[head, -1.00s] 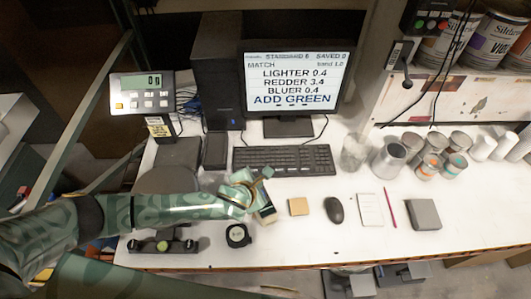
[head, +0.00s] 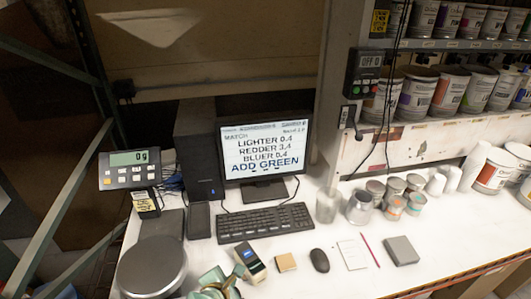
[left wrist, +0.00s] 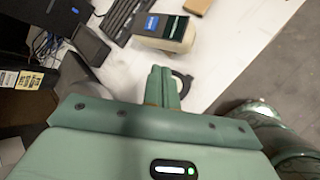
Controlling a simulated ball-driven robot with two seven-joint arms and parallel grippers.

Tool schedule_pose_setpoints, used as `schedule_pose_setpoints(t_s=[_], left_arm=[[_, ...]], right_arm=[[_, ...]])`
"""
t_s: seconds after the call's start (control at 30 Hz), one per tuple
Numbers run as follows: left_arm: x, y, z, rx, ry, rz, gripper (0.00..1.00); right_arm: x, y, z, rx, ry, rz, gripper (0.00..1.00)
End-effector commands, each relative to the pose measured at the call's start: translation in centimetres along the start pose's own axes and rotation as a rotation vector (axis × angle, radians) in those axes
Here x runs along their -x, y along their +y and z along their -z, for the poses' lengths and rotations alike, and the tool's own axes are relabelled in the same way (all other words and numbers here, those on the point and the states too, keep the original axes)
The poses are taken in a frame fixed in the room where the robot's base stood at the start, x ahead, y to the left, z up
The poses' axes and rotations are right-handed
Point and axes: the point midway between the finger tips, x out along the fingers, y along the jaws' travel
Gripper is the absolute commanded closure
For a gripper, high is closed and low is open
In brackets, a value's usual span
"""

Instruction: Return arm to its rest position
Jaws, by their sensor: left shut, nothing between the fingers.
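My left gripper (head: 236,272) shows at the bottom of the head view, its green fingers low over the white desk. In the left wrist view its fingers (left wrist: 161,86) are together with nothing between them. A handheld device with a dark screen (head: 250,259) lies just beyond the fingertips; it also shows in the left wrist view (left wrist: 163,30), apart from the fingers. Most of my left arm is below the head view's edge. My right gripper is in neither view.
A scale with a round pan (head: 152,266) stands left of my gripper. A keyboard (head: 264,222), monitor (head: 265,160), sponge-like block (head: 285,262) and mouse (head: 319,260) lie beyond and to the right. Several small cans (head: 360,208) stand at the right back. A black ring-like item (left wrist: 183,83) lies near the fingers.

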Motion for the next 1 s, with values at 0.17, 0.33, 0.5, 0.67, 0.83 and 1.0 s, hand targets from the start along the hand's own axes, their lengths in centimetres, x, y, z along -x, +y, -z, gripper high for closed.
schedule_pose_setpoints(t_s=[0.17,0.33,0.5,0.67,0.83,1.0], left_arm=[[0.8,-1.0,-1.0,0.113,-0.014,0.013,1.0],[2.0,-2.1,-2.4,0.308,-0.031,0.028,1.0],[3.9,-3.1,-3.9,0.579,-0.046,0.046,1.0],[6.4,-3.1,-5.2,0.975,-0.052,0.052,1.0],[9.9,-1.3,-4.6,1.556,-0.048,0.008,1.0],[14.4,2.5,0.6,2.267,-0.066,-0.172,1.0]], right_arm=[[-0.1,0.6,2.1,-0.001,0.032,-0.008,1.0],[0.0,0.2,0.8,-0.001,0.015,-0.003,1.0],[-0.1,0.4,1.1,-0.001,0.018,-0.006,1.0],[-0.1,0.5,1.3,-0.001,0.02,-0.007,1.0],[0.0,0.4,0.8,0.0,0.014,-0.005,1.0],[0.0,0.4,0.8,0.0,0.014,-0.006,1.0]])
